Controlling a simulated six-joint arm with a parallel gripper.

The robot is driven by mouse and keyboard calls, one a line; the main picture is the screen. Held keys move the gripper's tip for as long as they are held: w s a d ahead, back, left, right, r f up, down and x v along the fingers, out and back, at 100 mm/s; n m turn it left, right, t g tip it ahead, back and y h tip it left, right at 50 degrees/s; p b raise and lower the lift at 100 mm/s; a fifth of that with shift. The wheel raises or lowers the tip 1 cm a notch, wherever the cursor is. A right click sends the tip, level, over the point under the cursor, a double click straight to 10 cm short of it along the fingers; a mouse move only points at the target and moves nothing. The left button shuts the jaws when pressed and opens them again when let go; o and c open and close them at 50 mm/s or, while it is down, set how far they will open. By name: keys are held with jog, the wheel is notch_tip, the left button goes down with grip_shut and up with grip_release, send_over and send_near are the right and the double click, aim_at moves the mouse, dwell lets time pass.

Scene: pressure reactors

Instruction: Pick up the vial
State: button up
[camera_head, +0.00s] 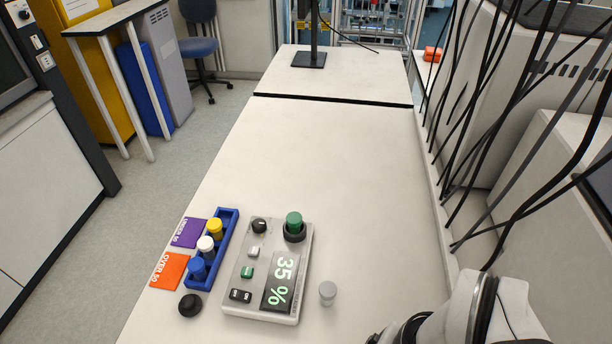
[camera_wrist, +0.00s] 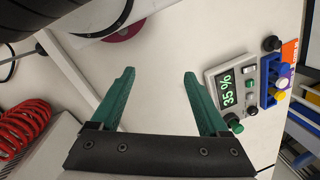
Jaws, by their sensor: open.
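A vial with a green cap (camera_head: 294,221) stands upright in a black ring on the grey device (camera_head: 247,283), whose display reads 35 %. The green cap also shows in the wrist view (camera_wrist: 234,123), beyond my right finger. A small grey-capped vial or knob (camera_head: 327,292) stands on the table right of the device; I cannot make it out in the wrist view. Several vials with yellow (camera_head: 215,227), white (camera_head: 206,243) and blue (camera_head: 197,267) caps stand in a blue rack. My gripper (camera_wrist: 160,74) has green fingers spread apart, with nothing between them, left of the device in the wrist view.
A purple card (camera_head: 188,232) and an orange "OVER 50" card (camera_head: 170,270) lie left of the rack. A round black object (camera_head: 190,305) sits in front of it. Black cables (camera_head: 470,130) hang at the right. The table (camera_head: 325,150) behind the device is clear.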

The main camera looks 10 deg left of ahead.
jog(key=w+a+r+n, duration=0.2)
jog(key=w+r+n, duration=0.15)
jog(key=w, duration=0.65)
jog(key=n+t, duration=0.2)
jog(key=n, duration=1)
send_near(294, 218)
jog(key=shift+y, duration=0.4)
jog(key=x, duration=1)
jog(key=shift+d+f, duration=0.2)
jog(key=shift+d, duration=0.15)
grip_shut()
